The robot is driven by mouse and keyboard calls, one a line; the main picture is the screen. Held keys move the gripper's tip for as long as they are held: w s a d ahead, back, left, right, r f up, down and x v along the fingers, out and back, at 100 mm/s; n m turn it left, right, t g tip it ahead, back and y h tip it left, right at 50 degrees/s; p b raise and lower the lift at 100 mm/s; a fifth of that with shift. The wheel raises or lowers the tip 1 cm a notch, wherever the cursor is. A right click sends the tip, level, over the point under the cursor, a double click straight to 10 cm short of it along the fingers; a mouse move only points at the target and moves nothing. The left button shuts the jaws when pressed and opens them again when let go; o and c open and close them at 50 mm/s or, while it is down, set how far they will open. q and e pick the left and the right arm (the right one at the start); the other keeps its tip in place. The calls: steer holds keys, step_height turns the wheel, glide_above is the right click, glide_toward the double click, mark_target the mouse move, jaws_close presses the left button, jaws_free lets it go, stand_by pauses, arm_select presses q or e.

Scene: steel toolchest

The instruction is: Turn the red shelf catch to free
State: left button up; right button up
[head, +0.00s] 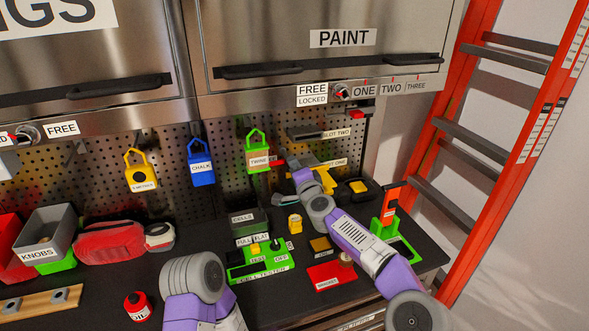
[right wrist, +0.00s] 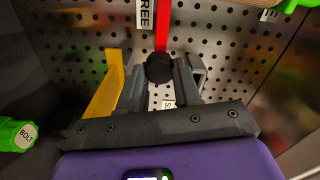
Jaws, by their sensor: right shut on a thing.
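The red shelf catch (right wrist: 162,28) shows in the right wrist view as a red bar with a round black knob (right wrist: 159,67) at its lower end. A FREE label (right wrist: 146,14) is just left of the bar. My right gripper (right wrist: 157,80) has its grey fingers on either side of the knob and is shut on it. In the head view, a small red piece of the catch (head: 277,163) shows beside my right gripper (head: 291,165), which covers most of it. My left arm is at the bottom, but its gripper is out of view.
Tagged padlock-like holders, including a green one (head: 258,153), hang on the pegboard (head: 224,140). A yellow tool (head: 326,180) is close to my right gripper. A green cell tester (head: 262,265) stands on the bench below. A red ladder (head: 470,150) stands at the right.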

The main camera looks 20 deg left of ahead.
steer(key=o, duration=1.1)
steer(key=shift+c, duration=0.2)
steer(key=b+v, duration=0.2)
steer(key=v, duration=0.5)
steer(key=shift+s+d, duration=0.15)
steer(key=shift+s, duration=0.1)
